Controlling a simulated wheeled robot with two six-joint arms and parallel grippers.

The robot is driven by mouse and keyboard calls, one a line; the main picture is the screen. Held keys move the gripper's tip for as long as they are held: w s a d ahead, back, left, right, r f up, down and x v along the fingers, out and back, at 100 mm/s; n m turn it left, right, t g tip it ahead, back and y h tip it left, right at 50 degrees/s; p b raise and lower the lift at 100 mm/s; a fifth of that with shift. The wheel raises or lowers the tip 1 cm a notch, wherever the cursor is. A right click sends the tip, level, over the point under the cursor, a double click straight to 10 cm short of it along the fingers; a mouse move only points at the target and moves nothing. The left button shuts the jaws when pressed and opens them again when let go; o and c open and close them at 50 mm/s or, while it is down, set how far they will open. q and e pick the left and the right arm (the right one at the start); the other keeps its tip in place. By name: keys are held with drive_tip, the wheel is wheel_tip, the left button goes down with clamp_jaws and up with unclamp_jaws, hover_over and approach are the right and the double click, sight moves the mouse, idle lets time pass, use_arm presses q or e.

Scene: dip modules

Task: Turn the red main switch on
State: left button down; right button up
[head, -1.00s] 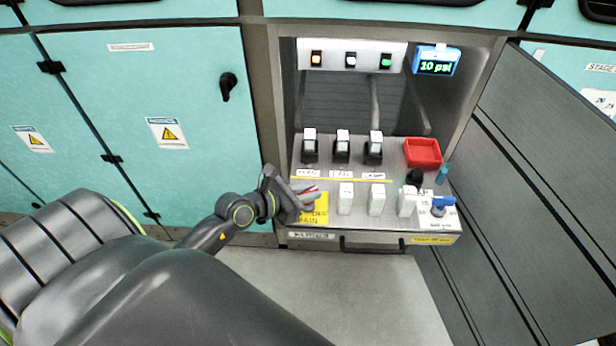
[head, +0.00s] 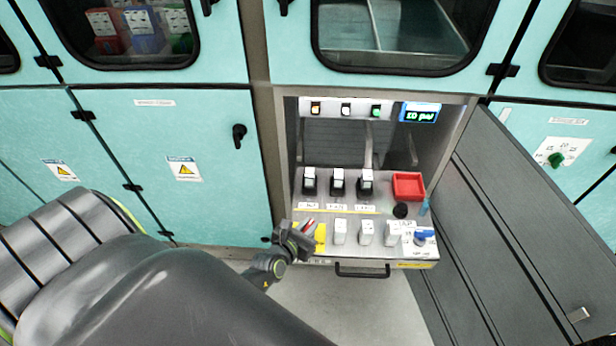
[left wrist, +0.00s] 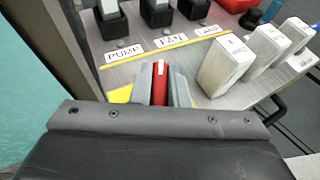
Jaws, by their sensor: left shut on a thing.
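The red main switch handle (head: 309,225) sits at the left end of the grey control panel, by a yellow label plate (head: 321,237). My left gripper (head: 306,234) is at the handle, its arm coming from below left. In the left wrist view the red handle (left wrist: 160,83) stands between the two grey fingers, which are shut on it. The fingers hide its lower part, and most of the yellow plate is covered. I cannot read an on or off mark. My right gripper is not in view.
Three black-based switches (head: 338,182) stand behind the handle and white blocks (head: 367,232) to its right. A red tray (head: 408,186) and a blue knob (head: 424,236) are farther right. An open grey door (head: 510,210) bounds the right side.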

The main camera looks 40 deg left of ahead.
use_arm(q)
drive_tip(key=n+y+p, duration=0.1)
drive_tip(key=p, duration=0.2)
drive_tip(key=shift+d+r+p, duration=0.1)
drive_tip(key=shift+r+p, duration=0.25)
drive_tip(key=shift+p, duration=0.05)
drive_tip(key=shift+f+n+g+y+p, duration=0.2)
drive_tip(key=shift+n+g+y+p, duration=0.1)
drive_tip(key=shift+n+y+p, duration=0.75)
drive_tip(key=shift+n+g+y, duration=0.3)
drive_tip(key=shift+n+y, duration=0.35)
drive_tip(key=shift+y, duration=0.2)
drive_tip(key=shift+f+n+g+y, duration=0.1)
drive_tip(key=shift+n+g+y, duration=0.3)
drive_tip(key=shift+n+y, duration=0.25)
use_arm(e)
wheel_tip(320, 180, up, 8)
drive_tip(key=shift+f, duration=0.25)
use_arm(q)
drive_tip(key=shift+s, duration=0.1)
drive_tip(key=c, duration=1.4)
unclamp_jaws()
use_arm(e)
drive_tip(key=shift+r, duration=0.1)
